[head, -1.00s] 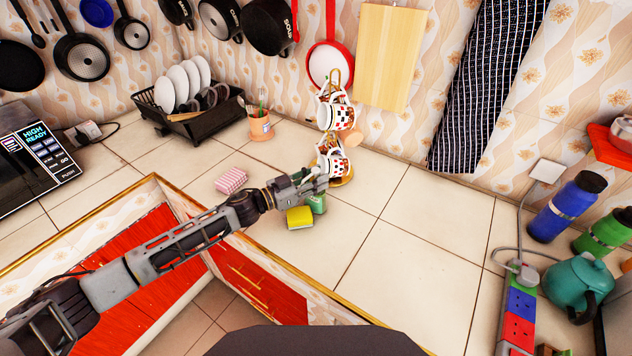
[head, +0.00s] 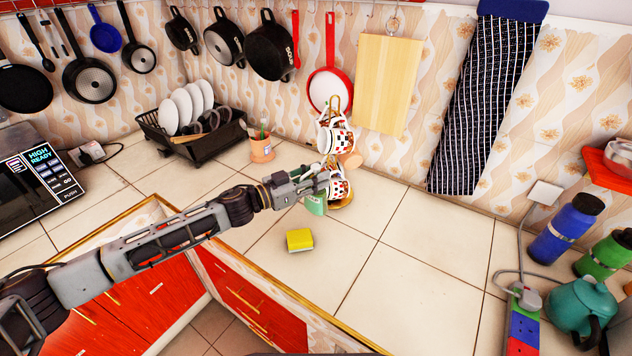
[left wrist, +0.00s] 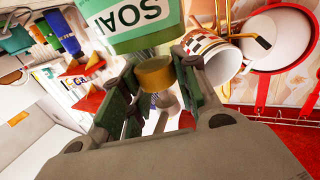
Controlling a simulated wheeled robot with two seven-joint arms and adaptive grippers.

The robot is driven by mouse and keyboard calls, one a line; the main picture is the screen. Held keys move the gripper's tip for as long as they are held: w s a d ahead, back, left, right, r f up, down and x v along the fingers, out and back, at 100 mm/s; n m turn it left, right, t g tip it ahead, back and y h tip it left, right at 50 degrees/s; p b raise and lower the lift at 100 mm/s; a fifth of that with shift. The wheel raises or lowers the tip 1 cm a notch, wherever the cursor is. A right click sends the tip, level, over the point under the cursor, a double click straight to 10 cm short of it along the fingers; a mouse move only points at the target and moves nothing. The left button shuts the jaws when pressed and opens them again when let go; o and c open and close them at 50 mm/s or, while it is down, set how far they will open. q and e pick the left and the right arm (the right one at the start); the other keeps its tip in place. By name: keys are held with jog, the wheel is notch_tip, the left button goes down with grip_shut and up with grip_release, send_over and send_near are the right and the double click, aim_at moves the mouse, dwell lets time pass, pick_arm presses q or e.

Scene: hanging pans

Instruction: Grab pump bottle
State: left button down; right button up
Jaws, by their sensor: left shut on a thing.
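The pump bottle is a green bottle (head: 315,205) below my left gripper in the head view. In the left wrist view the green bottle (left wrist: 135,28) shows upside down with part of a white "SOAP" label. My left gripper (head: 322,182) is shut on the bottle's neck. In the left wrist view its fingers sit on both sides of a yellow collar. The bottle appears to hang a little above the counter. The pump top is mostly hidden by the fingers. My right gripper is not in view.
A mug stand with patterned mugs (head: 338,140) stands close behind the bottle. A yellow sponge (head: 299,240) lies on the counter (head: 420,255) in front. A dish rack (head: 205,145) and a utensil cup (head: 262,149) are at the back left. Clear tiles lie to the right.

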pick_arm(q)
jog(key=shift+r, duration=0.1)
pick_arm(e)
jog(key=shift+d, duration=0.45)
